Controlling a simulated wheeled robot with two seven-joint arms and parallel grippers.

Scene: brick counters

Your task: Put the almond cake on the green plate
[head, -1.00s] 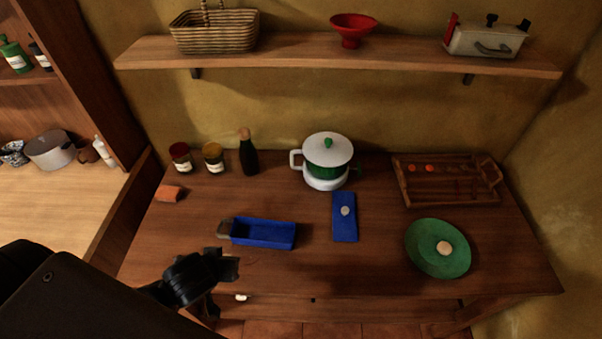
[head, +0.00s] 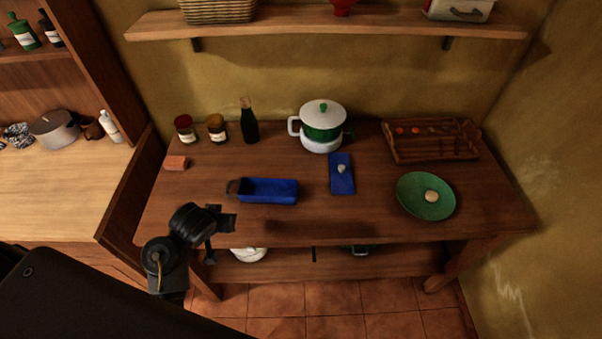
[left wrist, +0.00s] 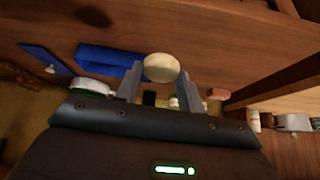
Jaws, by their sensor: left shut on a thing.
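My left gripper (head: 224,232) is shut on a pale round cake (left wrist: 161,67), which sits between the fingertips in the left wrist view. This looks like an almond cake; in the head view the gripper hides it. The gripper is at the table's front edge, in front of the blue tray. The green plate (head: 414,207) lies at the right front of the table, with another small pale round piece (head: 431,196) on it. My right gripper is not in view.
The blue tray (head: 266,191), a blue mat (head: 341,178), a white-and-green pot (head: 322,124), jars and a dark bottle (head: 249,125) stand on the table. A wooden tray (head: 398,151) is behind the plate. The front strip between blue tray and plate is clear.

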